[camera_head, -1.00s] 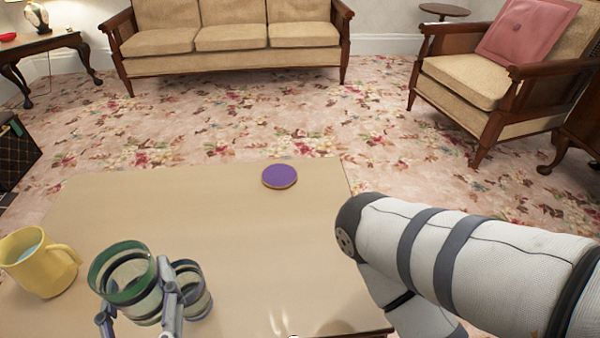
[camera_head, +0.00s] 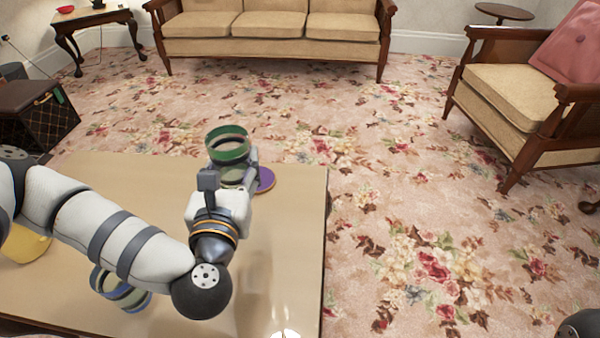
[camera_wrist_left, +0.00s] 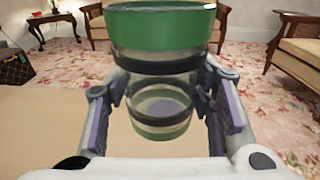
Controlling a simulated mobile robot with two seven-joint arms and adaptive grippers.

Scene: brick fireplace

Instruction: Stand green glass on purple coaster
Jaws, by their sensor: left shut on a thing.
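The green glass (camera_head: 228,146) is upright in my left gripper (camera_head: 230,170), near the far right part of the table. In the left wrist view, the glass (camera_wrist_left: 160,30) sits between the two fingers, which are shut on it. My right gripper is out of view.
A second banded glass (camera_head: 122,292) stands on the table (camera_head: 110,190), partly hidden behind my left arm. The table's right edge is close beyond the coaster.

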